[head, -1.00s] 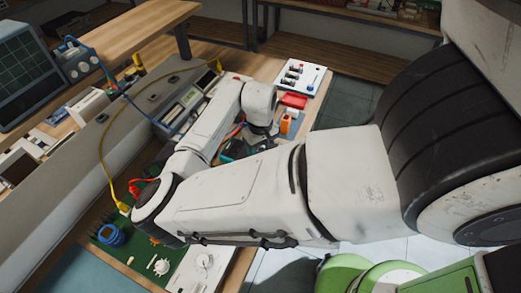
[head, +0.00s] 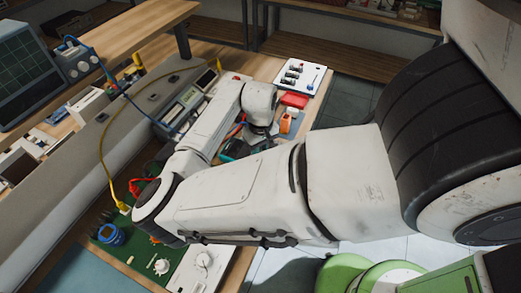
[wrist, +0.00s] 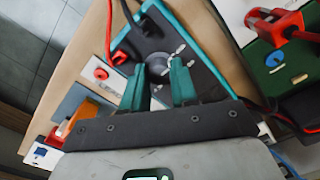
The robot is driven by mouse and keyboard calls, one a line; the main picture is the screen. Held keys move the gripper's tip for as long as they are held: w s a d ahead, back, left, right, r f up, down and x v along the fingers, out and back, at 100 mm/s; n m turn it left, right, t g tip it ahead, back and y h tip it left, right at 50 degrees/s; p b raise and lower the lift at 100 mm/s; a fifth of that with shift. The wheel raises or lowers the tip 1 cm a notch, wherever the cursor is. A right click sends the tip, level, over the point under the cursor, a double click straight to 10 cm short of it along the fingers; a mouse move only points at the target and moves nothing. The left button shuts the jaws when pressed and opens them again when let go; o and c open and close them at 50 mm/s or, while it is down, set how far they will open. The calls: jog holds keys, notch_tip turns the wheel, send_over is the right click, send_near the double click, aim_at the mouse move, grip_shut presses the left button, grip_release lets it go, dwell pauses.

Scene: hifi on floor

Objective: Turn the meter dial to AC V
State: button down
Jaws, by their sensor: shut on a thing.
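In the wrist view the meter (wrist: 188,45) lies face up, a dark face with teal edges and small white marks. Its round grey dial (wrist: 157,64) is between the teal fingertips of my gripper (wrist: 162,70), which is shut on it. The marks are too small and blurred to read, so I cannot tell which setting the dial points to. In the head view only a bit of the meter's teal edge (head: 233,150) shows behind my arm, and the fingertips are hidden there.
Black and red leads plug in at the meter's end (wrist: 122,52). An orange item (wrist: 82,113) lies beside it.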

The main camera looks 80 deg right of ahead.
jog(key=shift+m, duration=0.4)
jog(key=m, duration=0.2)
jog(key=shift+m, duration=0.4)
jog(key=m, duration=0.3)
jog(key=shift+m+p, duration=0.3)
jog(key=m, duration=0.3)
jog(key=shift+m, duration=0.3)
jog(key=m+b, duration=0.1)
jog(key=m, duration=0.3)
jog(key=shift+m, duration=0.3)
jog(key=m+b, duration=0.1)
jog(key=m, duration=0.4)
jog(key=shift+b, duration=0.3)
jog(key=m+b, duration=0.2)
jog(key=m, duration=0.4)
jog(key=shift+m, duration=0.3)
